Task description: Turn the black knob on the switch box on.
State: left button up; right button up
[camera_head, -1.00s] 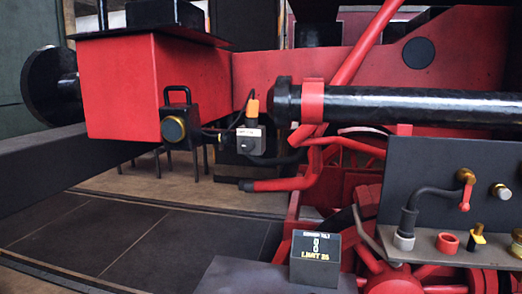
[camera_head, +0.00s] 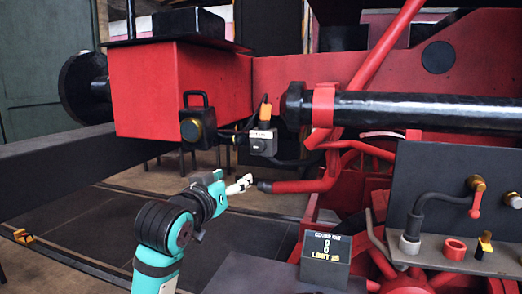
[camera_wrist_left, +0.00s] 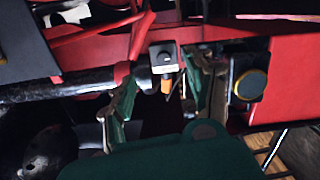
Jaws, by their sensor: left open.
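The switch box (camera_head: 262,142) is a small grey box below the right end of the red beam in the head view. Its dark knob (camera_head: 259,146) is on the front face, and an orange piece (camera_head: 265,111) stands above it. My left gripper (camera_head: 242,184) is below and slightly left of the box, apart from it. The left wrist view is upside down. There the switch box (camera_wrist_left: 163,54) shows beyond and between the spread fingers of my left gripper (camera_wrist_left: 165,92), with nothing between the tips. The knob's setting is too small to read. My right gripper is not in view.
A black lamp (camera_head: 197,126) with a brass rim hangs left of the switch box. A red pipe end (camera_head: 290,186) lies just right of my gripper. A black cylinder (camera_head: 420,105) and a panel with a small display (camera_head: 325,246) are to the right.

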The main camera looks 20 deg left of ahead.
pick_arm(q)
notch_tip(320, 180, up, 2)
jog(key=r, duration=0.1)
jog(key=p, duration=0.6)
send_near(259, 148)
jog(key=shift+t, duration=0.3)
jog(key=w, duration=0.7)
jog(key=shift+w+d+f, duration=0.1)
jog(key=shift+w+d, duration=0.15)
jog(key=shift+w, duration=0.1)
jog(key=shift+w+f, duration=0.1)
jog(key=shift+w, duration=0.35)
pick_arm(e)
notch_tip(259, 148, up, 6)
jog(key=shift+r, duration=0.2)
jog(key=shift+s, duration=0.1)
pick_arm(q)
grip_shut()
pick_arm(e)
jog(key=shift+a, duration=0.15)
